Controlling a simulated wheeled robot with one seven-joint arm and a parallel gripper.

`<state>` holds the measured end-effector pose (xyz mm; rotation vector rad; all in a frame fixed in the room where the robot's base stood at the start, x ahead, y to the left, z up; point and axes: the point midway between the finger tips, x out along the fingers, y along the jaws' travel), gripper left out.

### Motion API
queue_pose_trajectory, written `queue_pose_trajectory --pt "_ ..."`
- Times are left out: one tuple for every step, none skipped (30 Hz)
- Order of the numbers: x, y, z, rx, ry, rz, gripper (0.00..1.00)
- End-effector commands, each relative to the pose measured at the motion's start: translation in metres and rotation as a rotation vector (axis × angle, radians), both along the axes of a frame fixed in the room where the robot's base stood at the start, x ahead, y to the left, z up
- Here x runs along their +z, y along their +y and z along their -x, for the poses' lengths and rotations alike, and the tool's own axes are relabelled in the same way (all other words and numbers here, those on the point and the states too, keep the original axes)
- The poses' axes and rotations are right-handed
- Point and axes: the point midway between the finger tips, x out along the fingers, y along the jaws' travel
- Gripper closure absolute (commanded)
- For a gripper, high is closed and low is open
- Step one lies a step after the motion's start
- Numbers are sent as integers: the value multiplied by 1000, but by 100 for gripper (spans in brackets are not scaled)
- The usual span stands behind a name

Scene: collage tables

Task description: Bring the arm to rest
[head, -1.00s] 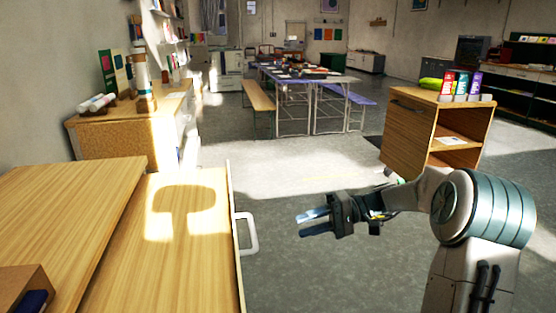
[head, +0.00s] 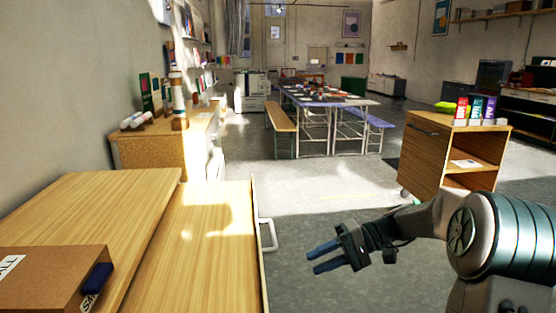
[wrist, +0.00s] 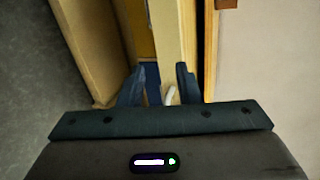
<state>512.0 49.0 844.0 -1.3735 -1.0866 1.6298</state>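My gripper (head: 322,257) is at the end of my arm on the right of the head view, over the grey floor and to the right of the wooden cabinet. Its two blue fingers are apart, with nothing between them in the head view. In the wrist view the fingers (wrist: 160,86) also stand apart, on either side of a pale wooden edge and a white handle that look farther off. I cannot see my gripper touching anything.
A wooden cabinet top (head: 100,215) with a pulled-out part (head: 205,235) and white handle (head: 268,235) lies at left. A cardboard box (head: 50,275) sits on it. A wheeled wooden cart (head: 428,160) stands at right. Open floor (head: 300,190) lies between, with tables (head: 325,100) behind.

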Motion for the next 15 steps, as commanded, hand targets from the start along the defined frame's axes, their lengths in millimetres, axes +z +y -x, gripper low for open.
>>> queue_pose_trajectory --pt "9 4 6 4 5 36 69" --pt "12 6 10 7 9 60 69" --pt "14 8 15 9 14 90 69" --pt "17 10 19 11 17 117 69" --pt "19 11 23 12 23 141 69" --pt "23 14 29 15 25 180 69" --pt "26 15 34 16 29 209 69" --pt "29 16 39 18 31 241 69" --pt "34 18 47 18 33 288 69" --pt "39 19 53 16 33 327 69" --pt "44 20 60 16 33 369 69" --pt "52 19 71 12 30 429 69" --pt "58 19 79 8 26 477 69" --pt "64 18 87 4 22 524 69" --pt "71 16 98 -6 13 585 69"
